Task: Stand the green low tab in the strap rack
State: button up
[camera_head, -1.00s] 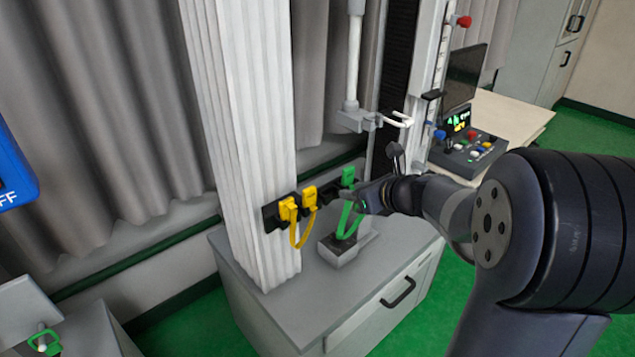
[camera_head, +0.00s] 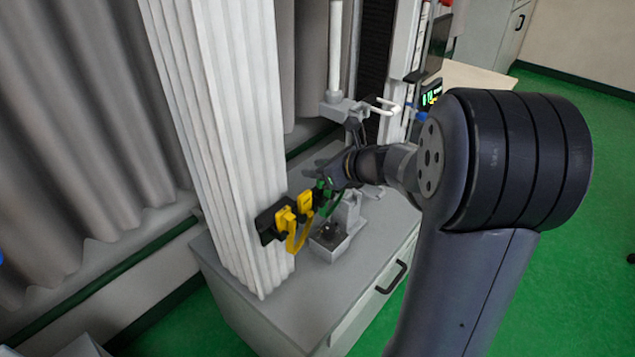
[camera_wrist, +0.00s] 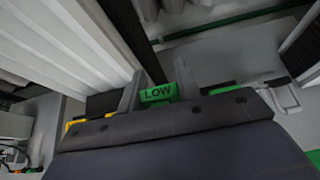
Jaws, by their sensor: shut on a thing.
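The green low tab (camera_head: 321,187) is held by my gripper (camera_head: 330,186), right beside the yellow tabs. In the wrist view the green tab (camera_wrist: 158,93), lettered LOW, sits between the two grey fingers (camera_wrist: 157,88). Its strap loop is mostly hidden. The strap rack (camera_head: 265,228) is a black bar on the white fluted column, with two yellow tabs (camera_head: 286,219) (camera_head: 305,202) standing in it. Whether the green tab touches or sits in the rack I cannot tell, as my gripper covers that end.
The white column (camera_head: 215,130) stands just left of the rack. A small grey block (camera_head: 328,243) is on the grey cabinet (camera_head: 290,305) below. A white hook bracket (camera_head: 375,108) is above my gripper. The front of the cabinet top is clear.

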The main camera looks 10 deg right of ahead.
aim_at(318, 182)
jog(key=shift+f, duration=1.9)
jog(key=shift+b, duration=0.3)
jog(key=shift+f, duration=0.2)
jog(key=o, duration=1)
jog(key=shift+c, duration=0.2)
jog(key=shift+r, duration=0.2)
jog(key=shift+s+d+r, duration=0.1)
jog(key=shift+r, duration=0.1)
jog(key=v, duration=1.1)
jog(key=shift+s+d, duration=0.15)
jog(key=shift+s, duration=0.2)
